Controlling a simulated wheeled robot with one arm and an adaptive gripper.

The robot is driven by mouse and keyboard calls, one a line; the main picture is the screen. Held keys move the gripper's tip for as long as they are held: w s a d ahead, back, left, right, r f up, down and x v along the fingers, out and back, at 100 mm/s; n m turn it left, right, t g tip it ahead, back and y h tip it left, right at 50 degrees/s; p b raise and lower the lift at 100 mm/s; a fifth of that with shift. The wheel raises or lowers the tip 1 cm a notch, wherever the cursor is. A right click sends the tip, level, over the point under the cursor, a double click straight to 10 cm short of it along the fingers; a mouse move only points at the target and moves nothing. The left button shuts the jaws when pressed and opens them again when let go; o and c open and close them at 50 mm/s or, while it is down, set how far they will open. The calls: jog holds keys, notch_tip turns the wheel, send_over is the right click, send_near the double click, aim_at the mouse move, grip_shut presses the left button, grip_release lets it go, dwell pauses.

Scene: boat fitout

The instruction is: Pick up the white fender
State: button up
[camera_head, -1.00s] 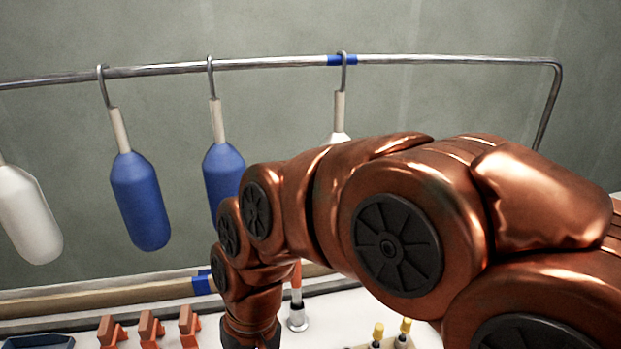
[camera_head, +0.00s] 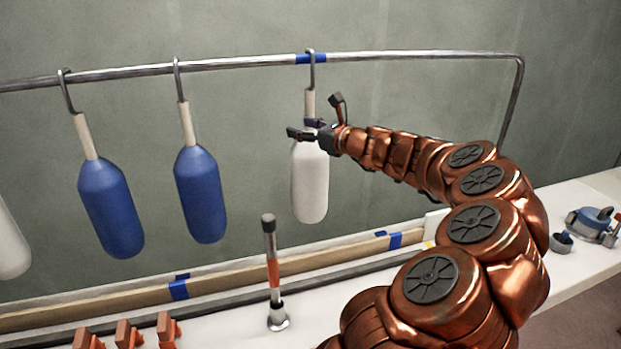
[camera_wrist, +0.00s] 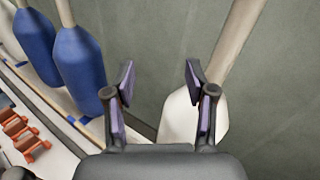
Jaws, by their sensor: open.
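A white fender (camera_head: 310,185) hangs upright by a pale stem and a metal hook from the rail, below a blue tape band, in the head view. My gripper (camera_head: 316,118) is open at the top of this fender, by the lower end of its stem. In the wrist view my gripper (camera_wrist: 158,88) has its two fingers spread with nothing between them. The white fender (camera_wrist: 178,122) shows there beyond the right finger, which partly covers it, with its stem rising to the upper right. Contact cannot be told. Another white fender (camera_head: 10,240) is cut off at the left edge.
Two blue fenders (camera_head: 110,208) (camera_head: 200,195) hang left of the white one on the metal rail (camera_head: 420,55). An orange-banded post (camera_head: 273,275) stands on the bench below. Orange blocks (camera_head: 127,333) sit at front left, blue-grey fittings (camera_head: 590,222) at far right.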

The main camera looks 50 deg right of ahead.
aim_at(310, 130)
jog(key=shift+s+d+f+m+h+p, duration=0.15)
jog(key=shift+d+m+h, duration=0.35)
jog(key=shift+d, duration=0.7)
jog(key=shift+s+d+f+m+h+p, duration=0.15)
jog(key=shift+d+m+h, duration=0.15)
jog(key=shift+d+m, duration=0.7)
jog(key=shift+d+f+m+h+p, duration=0.15)
jog(key=shift+d+m+h, duration=0.2)
jog(key=shift+d, duration=1.1)
jog(key=shift+w+f+p, duration=0.1)
jog(key=shift+w+p, duration=0.7)
jog(key=shift+w, duration=1.85)
jog(key=shift+c, duration=0.3)
grip_shut()
